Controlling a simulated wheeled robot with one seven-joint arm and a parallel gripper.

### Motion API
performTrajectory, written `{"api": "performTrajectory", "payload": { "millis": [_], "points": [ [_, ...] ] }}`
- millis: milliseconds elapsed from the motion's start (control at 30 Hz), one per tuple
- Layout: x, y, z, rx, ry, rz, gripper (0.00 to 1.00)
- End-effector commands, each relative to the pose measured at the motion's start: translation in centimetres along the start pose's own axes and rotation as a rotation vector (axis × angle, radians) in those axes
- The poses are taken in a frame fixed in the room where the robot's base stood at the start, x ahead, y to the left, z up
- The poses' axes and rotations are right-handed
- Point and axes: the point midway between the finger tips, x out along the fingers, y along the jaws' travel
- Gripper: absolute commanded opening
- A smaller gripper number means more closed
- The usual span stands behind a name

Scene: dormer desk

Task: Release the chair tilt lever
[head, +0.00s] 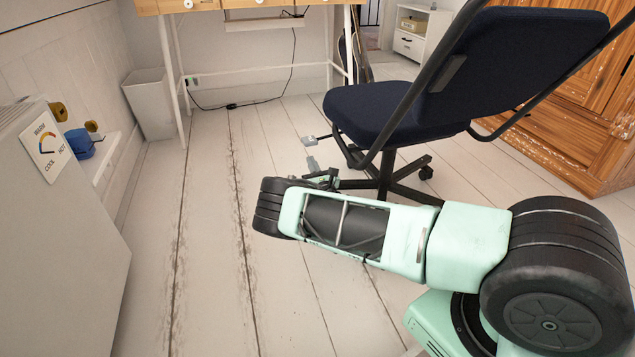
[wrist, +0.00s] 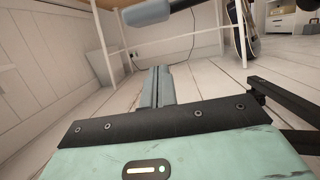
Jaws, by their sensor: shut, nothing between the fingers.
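The office chair (head: 385,108) has a dark blue seat and back and a black base on casters. Its tilt lever, a grey paddle (head: 310,140) on a short dark rod, sticks out to the left from under the seat. In the wrist view the lever's grey end (wrist: 147,13) shows at the top, above and beyond my fingers. My gripper (head: 312,163) is shut and empty, just below the lever in the head view. In the wrist view the closed fingers (wrist: 155,88) point forward, with a visible gap to the lever.
A white-legged desk (head: 172,70) with wooden drawers stands at the back, a pale bin (head: 150,103) beside it. A cable (head: 260,103) lies on the floor there. A radiator (head: 60,230) is at the left and a wooden cabinet (head: 590,140) at the right. The plank floor left of the chair is clear.

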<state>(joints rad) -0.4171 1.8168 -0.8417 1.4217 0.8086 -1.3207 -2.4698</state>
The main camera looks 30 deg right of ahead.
Motion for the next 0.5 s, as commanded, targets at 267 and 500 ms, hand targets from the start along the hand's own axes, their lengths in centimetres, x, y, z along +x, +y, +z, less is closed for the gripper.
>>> {"api": "performTrajectory", "payload": {
  "millis": [267, 500],
  "points": [
    [1.1, 0.0, 3.2, -0.001, 0.000, -0.001, 0.00],
    [1.2, 0.0, 4.0, 0.001, 0.001, 0.000, 0.00]
  ]
}}
